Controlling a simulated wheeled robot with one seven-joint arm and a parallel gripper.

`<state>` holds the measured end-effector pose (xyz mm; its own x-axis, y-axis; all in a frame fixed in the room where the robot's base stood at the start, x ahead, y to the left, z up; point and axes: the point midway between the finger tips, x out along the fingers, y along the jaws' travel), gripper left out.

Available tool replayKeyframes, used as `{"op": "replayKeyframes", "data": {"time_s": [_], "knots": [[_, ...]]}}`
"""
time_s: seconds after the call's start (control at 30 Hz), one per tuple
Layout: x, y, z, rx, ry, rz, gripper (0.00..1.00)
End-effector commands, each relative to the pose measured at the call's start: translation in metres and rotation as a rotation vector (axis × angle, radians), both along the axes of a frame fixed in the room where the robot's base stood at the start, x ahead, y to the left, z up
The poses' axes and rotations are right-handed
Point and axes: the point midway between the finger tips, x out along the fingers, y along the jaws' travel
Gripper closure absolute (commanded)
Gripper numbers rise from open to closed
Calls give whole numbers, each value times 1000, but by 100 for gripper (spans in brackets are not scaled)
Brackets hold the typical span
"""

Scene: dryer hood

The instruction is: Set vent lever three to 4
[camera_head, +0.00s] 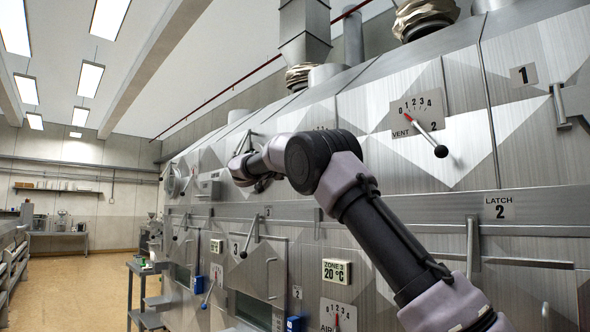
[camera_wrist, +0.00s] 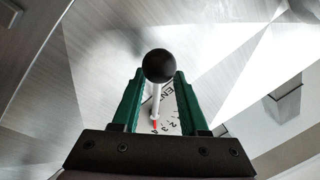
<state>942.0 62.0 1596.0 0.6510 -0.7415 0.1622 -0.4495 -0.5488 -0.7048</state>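The vent lever has a black ball knob (camera_wrist: 159,66), a white shaft and a red pointer end. Its scale plate (camera_wrist: 172,110) shows behind it in the wrist view, with 2, 3 and 4 readable upside down. The red end is at or close to the 4. My gripper (camera_wrist: 160,74) has its two green fingers on either side of the knob and shaft. The gap at the tips is about as wide as the knob, so I cannot tell whether they press on it. In the head view my arm hides my gripper and most of this lever.
The vent 2 lever (camera_head: 424,134) is nearer, on the right, with its pointer near 0. A metal side table (camera_head: 146,292) stands on the left. The floor (camera_head: 80,290) there is open.

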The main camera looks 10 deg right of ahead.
Motion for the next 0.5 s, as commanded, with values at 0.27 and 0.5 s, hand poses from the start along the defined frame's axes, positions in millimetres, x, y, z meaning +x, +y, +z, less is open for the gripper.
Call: {"op": "replayKeyframes", "data": {"time_s": [0.27,0.5], "knots": [[-2,3,-2,1,2,-1,57],[-27,33,-8,-1,2,3,57]]}}
